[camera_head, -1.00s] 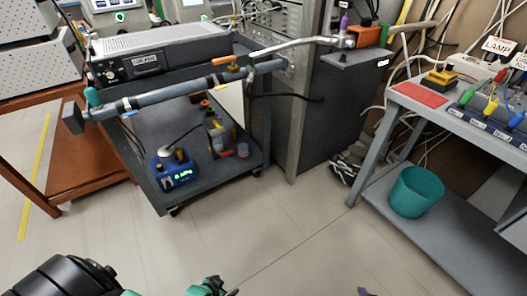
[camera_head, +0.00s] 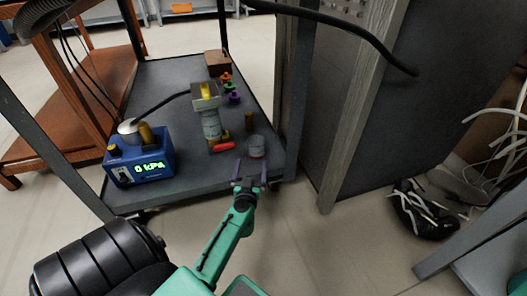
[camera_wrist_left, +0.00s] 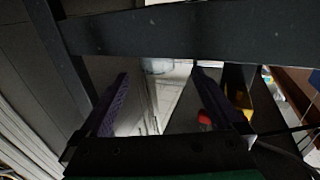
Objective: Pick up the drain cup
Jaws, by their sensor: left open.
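The drain cup (camera_head: 257,147) appears to be the small, pale grey cup with a reddish lower part. It stands upright on the cart's lower shelf (camera_head: 185,84), near its front right corner. My left gripper (camera_head: 250,171) is open and empty just in front of the cup, apart from it in the head view. My right gripper is not in view.
Left of the cup stand a red piece (camera_head: 222,146) and a glass-bodied fitting (camera_head: 211,122). A blue gauge box (camera_head: 139,160) reading 0 kPa is at the shelf's left. A cart post (camera_head: 294,85) rises close on the right.

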